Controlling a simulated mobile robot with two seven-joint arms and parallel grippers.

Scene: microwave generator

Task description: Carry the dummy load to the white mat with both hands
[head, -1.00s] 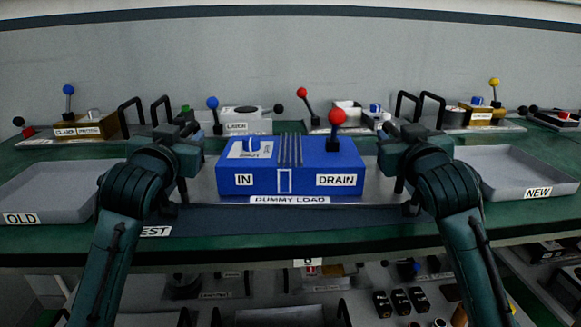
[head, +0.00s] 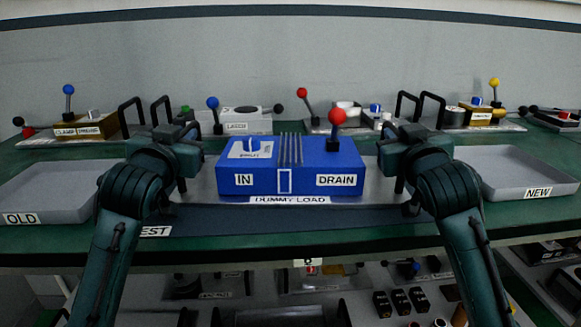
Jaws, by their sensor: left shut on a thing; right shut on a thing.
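The dummy load is a blue box (head: 268,181) on a grey plate labelled DUMMY LOAD (head: 200,190), with IN and DRAIN labels and a red-knobbed lever (head: 338,117). It is in the middle of the head view, over a dark blue mat (head: 225,220) on the green bench. My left gripper (head: 180,190) is at the plate's left end and my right gripper (head: 404,190) at its right end, both shut on the dummy load. Their fingertips are largely hidden behind my wrists. I cannot tell whether the plate touches the mat. No white mat is clearly visible.
A grey tray labelled OLD (head: 40,218) lies left and one labelled NEW (head: 520,192) right. Several fixtures with levers line the back, including the clamp unit (head: 88,125) and the latch unit (head: 236,127). A lower shelf (head: 350,290) with more parts shows below the bench edge.

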